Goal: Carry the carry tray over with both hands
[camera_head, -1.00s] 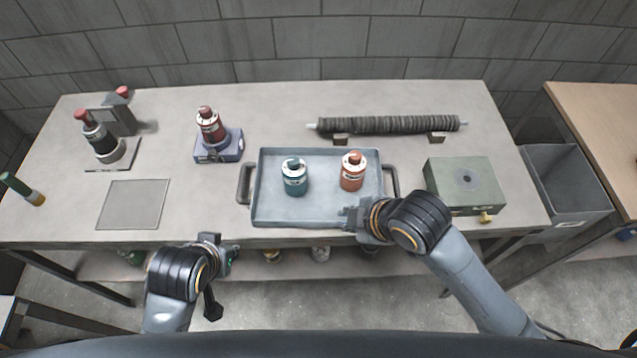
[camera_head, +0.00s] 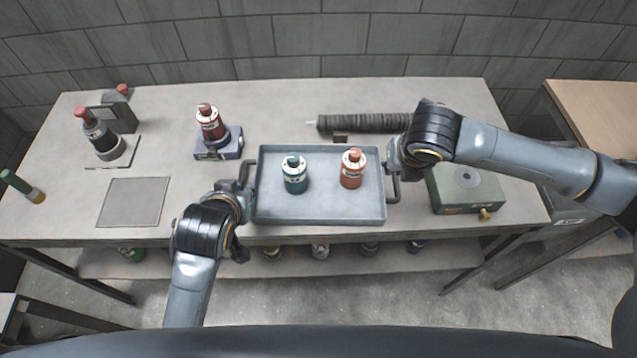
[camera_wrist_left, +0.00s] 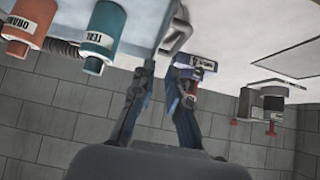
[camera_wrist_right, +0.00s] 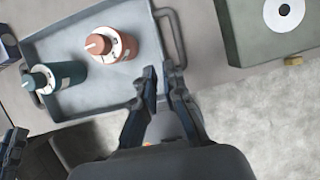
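The grey carry tray (camera_head: 320,212) lies on the workbench. It holds a teal bottle (camera_head: 295,176) labelled TEAL and an orange bottle (camera_head: 352,170), both upright. My left gripper (camera_head: 245,188) is at the tray's left handle; the left wrist view shows its fingers (camera_wrist_left: 160,72) apart, with the bent handle (camera_wrist_left: 180,36) just beyond the tips. My right gripper (camera_head: 394,158) is at the right handle (camera_head: 396,190); the right wrist view shows its fingers (camera_wrist_right: 160,72) parted by a narrow gap, with the handle (camera_wrist_right: 176,38) just past the tips. Neither appears closed on a handle.
A red bottle on a blue block (camera_head: 218,150) stands left of the tray. A dark mesh tube (camera_head: 362,123) lies behind it. A green box (camera_head: 466,190) is to the right. A flat grey plate (camera_head: 132,202) lies at left. A wooden-topped table (camera_head: 600,120) stands at far right.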

